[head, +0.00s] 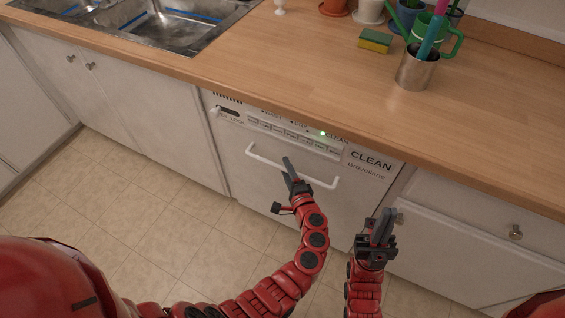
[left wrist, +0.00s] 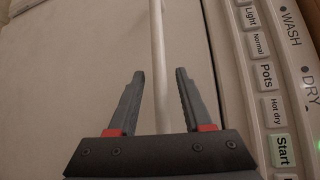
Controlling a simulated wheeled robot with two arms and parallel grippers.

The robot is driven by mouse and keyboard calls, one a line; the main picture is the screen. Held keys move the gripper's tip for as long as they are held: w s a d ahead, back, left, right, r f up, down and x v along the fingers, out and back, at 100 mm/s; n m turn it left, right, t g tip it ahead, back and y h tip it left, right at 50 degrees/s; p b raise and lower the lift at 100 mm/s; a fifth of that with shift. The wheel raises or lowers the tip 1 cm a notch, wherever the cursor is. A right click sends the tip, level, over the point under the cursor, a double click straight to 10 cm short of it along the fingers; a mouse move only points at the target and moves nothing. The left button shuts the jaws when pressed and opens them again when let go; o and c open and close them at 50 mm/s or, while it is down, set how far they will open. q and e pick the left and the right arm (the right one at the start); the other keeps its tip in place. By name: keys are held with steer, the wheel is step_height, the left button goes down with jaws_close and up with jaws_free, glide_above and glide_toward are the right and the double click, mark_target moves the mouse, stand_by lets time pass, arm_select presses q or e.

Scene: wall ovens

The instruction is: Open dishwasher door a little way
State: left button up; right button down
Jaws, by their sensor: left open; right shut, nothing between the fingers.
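The white dishwasher (head: 268,180) is built in under the counter, and its door looks shut. Its white bar handle (head: 262,158) runs across the upper door below the button panel. My left gripper (head: 288,168) is at the middle of the handle. In the left wrist view, the open left gripper (left wrist: 160,95) has the handle bar (left wrist: 158,60) running between its two fingers, with a gap on both sides. My right gripper (head: 381,225) is shut and empty, in front of the right edge of the dishwasher, apart from the handle.
A wooden counter (head: 300,75) overhangs the dishwasher. White cabinets stand on both sides. The tiled floor (head: 150,215) in front is clear.

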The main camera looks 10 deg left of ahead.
arm_select(q)
steer(key=shift+c, duration=0.2)
jaws_close()
stand_by(1.3)
